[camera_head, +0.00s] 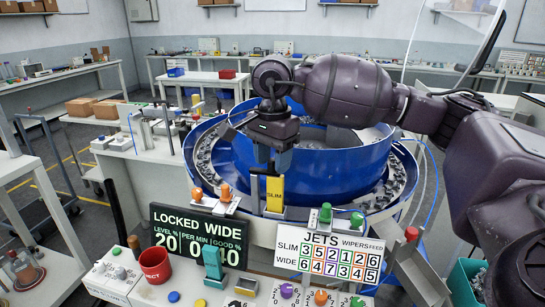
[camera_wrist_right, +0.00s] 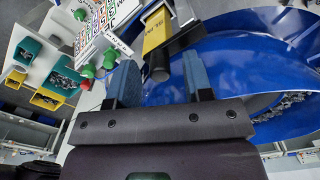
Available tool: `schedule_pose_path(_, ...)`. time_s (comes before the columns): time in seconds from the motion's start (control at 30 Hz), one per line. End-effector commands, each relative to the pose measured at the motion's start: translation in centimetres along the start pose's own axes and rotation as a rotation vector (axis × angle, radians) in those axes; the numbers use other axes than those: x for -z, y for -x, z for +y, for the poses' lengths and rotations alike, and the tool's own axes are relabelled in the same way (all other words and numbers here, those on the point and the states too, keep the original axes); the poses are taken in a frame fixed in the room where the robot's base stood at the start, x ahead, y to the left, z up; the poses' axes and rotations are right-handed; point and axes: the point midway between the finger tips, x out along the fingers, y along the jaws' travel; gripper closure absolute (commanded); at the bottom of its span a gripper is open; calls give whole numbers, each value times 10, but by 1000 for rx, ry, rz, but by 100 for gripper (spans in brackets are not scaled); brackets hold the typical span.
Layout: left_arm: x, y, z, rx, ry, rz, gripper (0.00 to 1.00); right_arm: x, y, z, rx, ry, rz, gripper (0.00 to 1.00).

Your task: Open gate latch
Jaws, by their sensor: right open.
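A yellow plate marked SLIM (camera_head: 274,192) stands upright at the front edge of the blue bowl feeder (camera_head: 225,163). It also shows in the wrist view (camera_wrist_right: 154,32). A dark bar runs by its top, with grey metal fittings around it. I cannot tell which of these parts is the latch. My right gripper (camera_head: 272,160) points down just above the yellow plate. The sign (camera_head: 208,236) reads LOCKED WIDE. My left gripper is out of view.
Orange knobs (camera_head: 226,192) stand left of the plate and green knobs (camera_head: 325,212) right of it. A teal lever (camera_head: 212,262), a red cup (camera_head: 155,264) and a JETS board (camera_head: 328,254) stand at the front. My right arm crosses above the bowl.

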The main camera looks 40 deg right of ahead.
Motion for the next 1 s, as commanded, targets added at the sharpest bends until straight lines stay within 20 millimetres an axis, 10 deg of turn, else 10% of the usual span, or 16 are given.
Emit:
schedule_pose_path(0.37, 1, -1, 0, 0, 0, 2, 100, 0, 0, 0, 0, 0, 0, 100)
schedule_pose_path(1.0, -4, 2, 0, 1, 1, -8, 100, -9, 1, 3, 2, -251, 2, 100)
